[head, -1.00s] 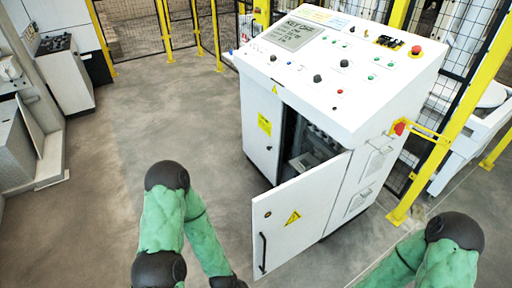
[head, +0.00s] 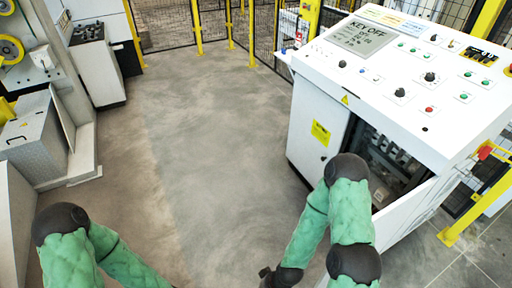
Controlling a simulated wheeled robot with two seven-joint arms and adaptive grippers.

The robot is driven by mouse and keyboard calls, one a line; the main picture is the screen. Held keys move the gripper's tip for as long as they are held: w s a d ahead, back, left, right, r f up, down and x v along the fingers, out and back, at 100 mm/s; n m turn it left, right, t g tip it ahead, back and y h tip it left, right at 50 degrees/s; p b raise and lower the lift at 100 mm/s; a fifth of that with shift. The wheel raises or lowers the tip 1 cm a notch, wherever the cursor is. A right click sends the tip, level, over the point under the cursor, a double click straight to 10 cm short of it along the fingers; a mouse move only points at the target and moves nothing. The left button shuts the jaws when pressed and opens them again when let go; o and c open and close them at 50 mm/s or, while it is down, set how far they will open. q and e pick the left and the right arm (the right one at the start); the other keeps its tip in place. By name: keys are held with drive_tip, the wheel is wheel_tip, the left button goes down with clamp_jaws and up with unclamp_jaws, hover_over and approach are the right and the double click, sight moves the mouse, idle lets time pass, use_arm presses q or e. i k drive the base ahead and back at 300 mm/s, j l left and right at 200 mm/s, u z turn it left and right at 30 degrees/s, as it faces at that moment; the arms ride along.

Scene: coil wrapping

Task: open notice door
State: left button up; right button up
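The white control cabinet (head: 318,105) stands at the right, its screen (head: 362,40) showing "KEY OFF". Its left front panel, with a yellow label (head: 320,133), is closed. Beside it the front opening (head: 392,160) is uncovered and shows dark inner parts. The white door (head: 408,212) stands swung outward at the right of the opening; my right arm hides much of it, including its handle. My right arm is bent in front of the cabinet, and its dark wrist meets the bottom edge. My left arm is at the lower left. Neither gripper's fingers show.
Clear grey floor (head: 205,150) lies left of the cabinet. A grey machine (head: 35,135) and a white console (head: 92,60) stand at the left. Yellow-posted mesh fencing (head: 220,25) runs along the back. A yellow post (head: 475,208) stands close at the cabinet's right.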

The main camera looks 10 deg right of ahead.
sight(321, 127)
drive_tip(key=i+j, duration=0.2)
drive_tip(key=i, duration=0.2)
drive_tip(key=i+j, duration=0.15)
drive_tip(key=i, duration=0.25)
drive_tip(key=i+j, duration=0.2)
drive_tip(key=i, duration=0.2)
drive_tip(key=i+j, duration=0.15)
drive_tip(key=i, duration=0.25)
drive_tip(key=i+l+z, duration=0.15)
drive_tip(key=z, duration=0.25)
drive_tip(key=i+z, duration=0.6)
drive_tip(key=z, duration=0.25)
drive_tip(key=i+j+z, duration=0.15)
drive_tip(key=z, duration=0.25)
drive_tip(key=i+z, duration=0.35)
drive_tip(key=i, duration=0.35)
